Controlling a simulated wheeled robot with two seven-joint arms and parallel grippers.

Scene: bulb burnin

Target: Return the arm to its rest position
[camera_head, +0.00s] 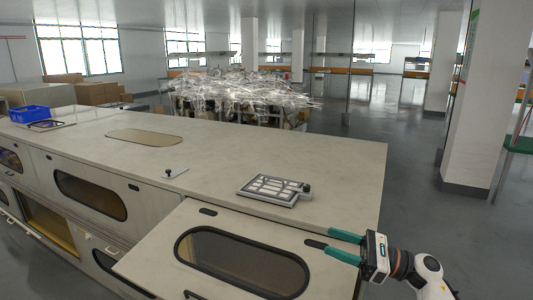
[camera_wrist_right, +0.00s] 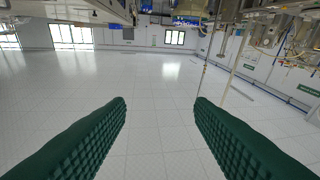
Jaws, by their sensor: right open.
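My right gripper (camera_head: 346,247) is at the lower right of the head view, beside the right end of the white cabinet's raised front panel (camera_head: 150,250). Its two green fingers point left and are spread apart with nothing between them. My left gripper is not in view.
A long white cabinet (camera_head: 230,155) fills the foreground. A grey slotted tray (camera_head: 272,187) and a small plate with a black knob (camera_head: 174,173) lie on its top. A blue bin (camera_head: 29,114) stands far left. Open floor and a pillar (camera_head: 480,110) lie to the right.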

